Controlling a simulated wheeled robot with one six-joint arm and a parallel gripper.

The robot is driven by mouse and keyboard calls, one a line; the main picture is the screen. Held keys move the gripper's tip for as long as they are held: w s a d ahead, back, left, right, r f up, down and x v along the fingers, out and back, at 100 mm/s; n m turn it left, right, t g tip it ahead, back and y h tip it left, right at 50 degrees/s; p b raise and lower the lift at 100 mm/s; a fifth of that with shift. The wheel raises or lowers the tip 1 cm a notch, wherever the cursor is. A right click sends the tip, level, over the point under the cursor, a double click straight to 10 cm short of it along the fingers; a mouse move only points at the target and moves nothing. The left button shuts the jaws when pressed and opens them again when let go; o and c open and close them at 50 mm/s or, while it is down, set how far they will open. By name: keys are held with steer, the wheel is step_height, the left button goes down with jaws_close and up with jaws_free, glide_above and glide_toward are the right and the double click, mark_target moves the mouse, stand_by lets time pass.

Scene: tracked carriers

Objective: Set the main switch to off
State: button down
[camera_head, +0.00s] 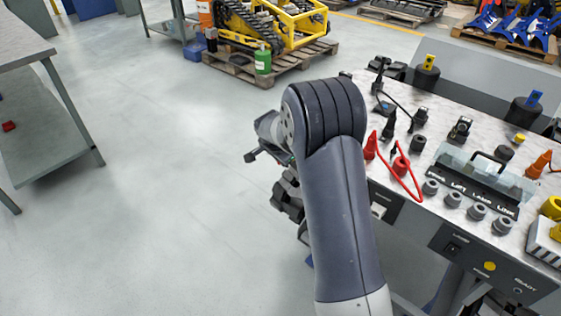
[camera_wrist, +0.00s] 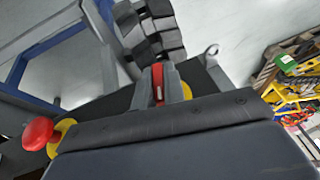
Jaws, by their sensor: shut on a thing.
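The main switch (camera_wrist: 157,82) shows in the wrist view as a red handle with a pale mark, with part of a yellow plate behind it. My gripper (camera_wrist: 162,86) is shut on this red handle. Its body covers the lower part of the wrist view and hides most of the plate. I cannot read any position labels, so I cannot tell which setting the handle points to. In the head view my arm blocks the switch and the fingertips.
A red mushroom button (camera_wrist: 38,133) on a yellow base is left of the switch. In the head view, a console (camera_head: 440,235) with plugs, sockets and a red cable (camera_head: 408,180) stands right of my arm. A grey bench (camera_head: 45,130) is far left; open floor lies between.

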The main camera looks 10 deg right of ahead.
steer(key=shift+g+h+p, duration=0.45)
steer(key=shift+g+h, duration=0.15)
steer(key=shift+g, duration=0.2)
steer(key=c, duration=1.5)
jaws_free()
steer(key=v, duration=1)
steer(key=shift+a+r+p, duration=0.1)
steer(key=shift+r+p, duration=0.25)
steer(key=shift+p, duration=0.05)
